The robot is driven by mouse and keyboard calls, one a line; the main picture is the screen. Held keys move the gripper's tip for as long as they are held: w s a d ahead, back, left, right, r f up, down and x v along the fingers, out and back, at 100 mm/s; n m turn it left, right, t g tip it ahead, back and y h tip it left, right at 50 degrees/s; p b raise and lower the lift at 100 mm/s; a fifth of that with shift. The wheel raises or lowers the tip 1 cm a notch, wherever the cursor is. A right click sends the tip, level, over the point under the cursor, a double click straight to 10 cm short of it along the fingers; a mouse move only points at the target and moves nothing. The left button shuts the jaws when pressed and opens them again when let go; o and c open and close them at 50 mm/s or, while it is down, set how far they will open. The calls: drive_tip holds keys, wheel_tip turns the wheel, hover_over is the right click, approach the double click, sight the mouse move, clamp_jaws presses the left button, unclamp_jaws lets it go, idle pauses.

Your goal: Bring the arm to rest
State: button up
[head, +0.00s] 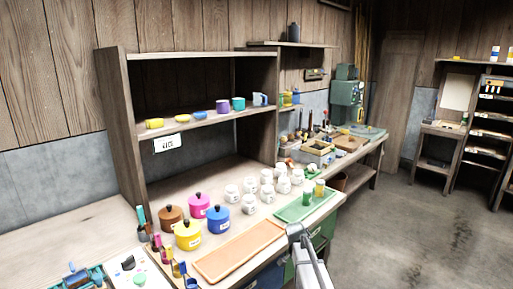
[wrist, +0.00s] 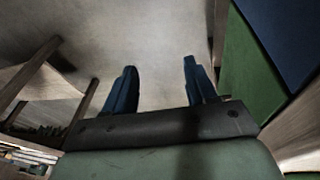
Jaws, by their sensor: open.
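My arm shows at the bottom of the head view, in front of the bench's front edge. In the wrist view my gripper (wrist: 157,88) has its two blue fingers spread apart. Nothing is between them; only the bare grey floor (wrist: 165,35) shows beyond. The fingertips touch nothing that I can see. In the head view the fingers cannot be made out.
The wooden bench (head: 90,226) holds several lidded pots, white jars (head: 249,204), an orange tray (head: 238,252) and a green tray (head: 292,212). A shelf unit (head: 125,140) stands behind. Green and blue bench fronts (wrist: 250,80) are close right of my gripper. Floor (head: 430,220) is clear at right.

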drive_tip(key=s+f+n+g+y, duration=0.2)
drive_tip(key=s+f+n+g, duration=0.25)
drive_tip(key=s+f, duration=1.85)
drive_tip(key=s+a+f+n+g, duration=0.1)
drive_tip(key=s+f+n, duration=0.1)
drive_tip(key=s, duration=1.3)
drive_tip(key=s+a+f+n+g+y, duration=0.1)
drive_tip(key=s+f, duration=0.4)
drive_tip(key=s, duration=1)
drive_tip(key=shift+f+n+g, duration=0.2)
drive_tip(key=shift+n+g, duration=0.25)
drive_tip(key=shift+n, duration=0.6)
